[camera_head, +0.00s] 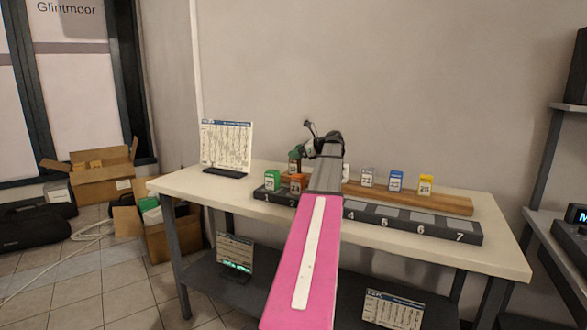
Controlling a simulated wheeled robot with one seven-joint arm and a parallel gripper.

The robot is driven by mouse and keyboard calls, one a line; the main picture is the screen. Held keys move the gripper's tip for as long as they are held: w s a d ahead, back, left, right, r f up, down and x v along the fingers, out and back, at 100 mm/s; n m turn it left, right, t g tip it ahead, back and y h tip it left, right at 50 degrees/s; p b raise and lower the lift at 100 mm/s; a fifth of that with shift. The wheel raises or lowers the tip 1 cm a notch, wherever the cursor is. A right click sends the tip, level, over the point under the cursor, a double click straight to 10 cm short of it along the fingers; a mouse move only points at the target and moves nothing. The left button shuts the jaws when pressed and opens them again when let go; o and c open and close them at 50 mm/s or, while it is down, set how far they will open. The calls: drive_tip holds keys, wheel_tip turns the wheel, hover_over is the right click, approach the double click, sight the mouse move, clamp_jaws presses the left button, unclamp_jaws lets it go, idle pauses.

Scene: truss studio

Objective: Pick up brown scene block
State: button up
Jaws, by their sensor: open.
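A brown-orange block (298,184) with a pale numbered label stands on the dark numbered rack (398,222), near slot 2, just left of my arm. A green block (272,181) stands beside it at slot 1. My pink and grey arm reaches over the table, and my gripper (309,142) is at its far end, above and behind the brown block. The gripper is open and seems empty; its fingertips are small and partly hidden. My arm hides the rack around slot 3.
A dark green item (294,162) stands behind the brown block, close to my gripper. White (367,177), blue (396,181) and yellow (426,185) blocks stand on a wooden rail (450,203). A chart stand (226,146) is at the table's left; boxes lie on the floor.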

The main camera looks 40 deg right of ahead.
sight(294, 161)
drive_tip(key=s+d+m+h, duration=0.1)
drive_tip(key=s+d+m, duration=0.1)
drive_tip(key=s+d, duration=0.35)
drive_tip(key=x, duration=0.5)
drive_tip(key=shift+w+d+f, duration=0.15)
drive_tip(key=shift+w+f, duration=0.2)
drive_tip(key=shift+f, duration=0.2)
drive_tip(key=shift+x, duration=2.7)
drive_tip(key=shift+s+r, duration=0.1)
drive_tip(key=shift+c, duration=0.3)
drive_tip(key=c, duration=1)
